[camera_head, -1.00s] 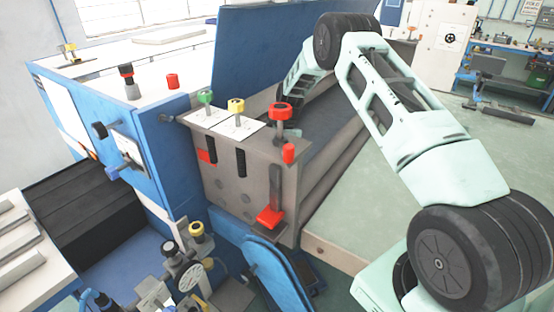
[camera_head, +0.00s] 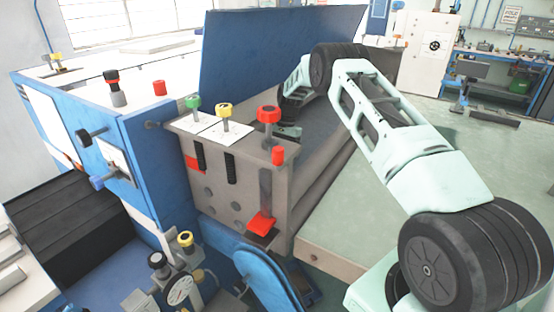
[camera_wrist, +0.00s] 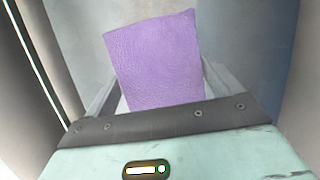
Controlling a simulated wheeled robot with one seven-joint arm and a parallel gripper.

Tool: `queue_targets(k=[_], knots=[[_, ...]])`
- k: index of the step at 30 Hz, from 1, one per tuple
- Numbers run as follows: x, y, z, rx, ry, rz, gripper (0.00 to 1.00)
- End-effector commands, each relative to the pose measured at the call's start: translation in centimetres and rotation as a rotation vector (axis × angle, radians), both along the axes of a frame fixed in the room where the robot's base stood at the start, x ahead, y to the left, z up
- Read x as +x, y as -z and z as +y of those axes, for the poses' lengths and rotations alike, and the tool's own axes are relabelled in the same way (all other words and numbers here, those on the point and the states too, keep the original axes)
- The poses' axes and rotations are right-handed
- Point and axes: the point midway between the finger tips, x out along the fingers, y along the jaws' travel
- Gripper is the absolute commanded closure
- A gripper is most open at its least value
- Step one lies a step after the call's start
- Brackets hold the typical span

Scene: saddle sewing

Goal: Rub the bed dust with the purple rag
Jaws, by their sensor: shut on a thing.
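The purple rag (camera_wrist: 155,62) stands up from my gripper (camera_wrist: 160,88) in the wrist view. My gripper is shut on its lower part, with a grey finger on either side. In the head view, my arm reaches over the machine's grey bed (camera_head: 336,128), between the tall blue panel and the stepped grey side. The rag does not show there, and my gripper is mostly hidden behind the grey lever panel. I cannot make out dust on the bed, nor tell whether the rag touches it.
The grey lever panel (camera_head: 225,190) with green, yellow and red knobs stands just in front of the bed. A tall blue panel (camera_head: 270,60) rises behind it.

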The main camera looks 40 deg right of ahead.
Motion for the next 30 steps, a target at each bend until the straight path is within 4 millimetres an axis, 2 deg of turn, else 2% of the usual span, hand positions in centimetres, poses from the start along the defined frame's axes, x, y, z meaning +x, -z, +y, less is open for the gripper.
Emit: queue_targets(k=[3, 10, 21, 30], knots=[[0.2, 0.3, -0.6, 0.000, 0.000, 0.001, 0.28], [0.1, 0.0, -0.5, 0.001, -0.001, 0.003, 0.28], [-1.0, -0.3, 2.3, 0.002, -0.001, 0.004, 0.28], [-1.4, -0.3, 3.3, 0.001, 0.000, 0.001, 0.28]])
